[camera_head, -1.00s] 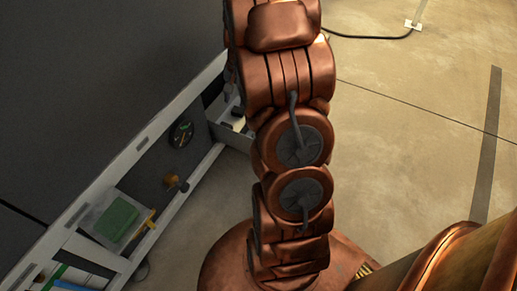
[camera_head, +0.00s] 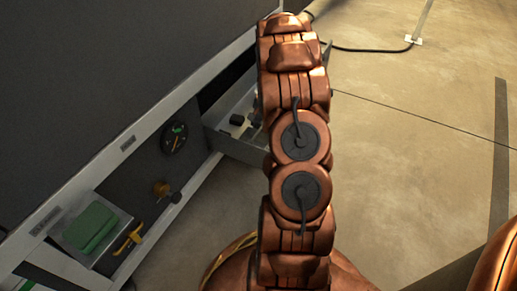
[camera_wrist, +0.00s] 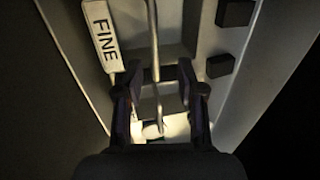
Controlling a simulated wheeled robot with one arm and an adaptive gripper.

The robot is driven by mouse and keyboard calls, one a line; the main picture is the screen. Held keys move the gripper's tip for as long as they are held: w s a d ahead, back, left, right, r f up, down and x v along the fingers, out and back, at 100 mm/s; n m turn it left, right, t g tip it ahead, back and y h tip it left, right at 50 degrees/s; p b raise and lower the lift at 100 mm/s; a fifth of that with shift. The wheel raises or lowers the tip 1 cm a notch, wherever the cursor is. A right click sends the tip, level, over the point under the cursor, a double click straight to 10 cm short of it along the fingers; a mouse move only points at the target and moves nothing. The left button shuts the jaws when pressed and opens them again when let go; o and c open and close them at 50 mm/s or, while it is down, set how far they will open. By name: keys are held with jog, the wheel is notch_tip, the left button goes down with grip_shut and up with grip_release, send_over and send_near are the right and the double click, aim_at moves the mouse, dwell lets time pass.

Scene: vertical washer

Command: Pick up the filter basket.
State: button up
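In the wrist view my gripper (camera_wrist: 160,95) points into a grey drawer, with its two dark fingers apart. A thin metal rod (camera_wrist: 153,40) runs down the picture and passes between the fingers, with no finger clearly closed on it. A white tag reading "FINE" (camera_wrist: 103,33) is at the upper left of the rod. A pale lit patch shows low between the fingertips. I cannot tell for certain which part is the filter basket; much of the drawer's inside is dark or covered by my gripper. In the head view my arm hides the gripper.
The open drawer (camera_head: 233,141) juts from the dark machine. Black blocks (camera_wrist: 236,13) sit on the drawer's right side in the wrist view. A round dial (camera_head: 174,138), a brass knob (camera_head: 161,188), a green block (camera_head: 92,227) and a yellow handle (camera_head: 129,240) are along the machine. The floor at right is mostly clear; a cable lies at the top.

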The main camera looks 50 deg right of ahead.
aim_at(260, 130)
notch_tip(260, 130, down, 5)
jog(key=shift+w+r+b, duration=0.1)
jog(key=shift+w+b, duration=0.05)
jog(key=shift+b, duration=1.1)
jog(key=shift+c, duration=0.3)
grip_shut()
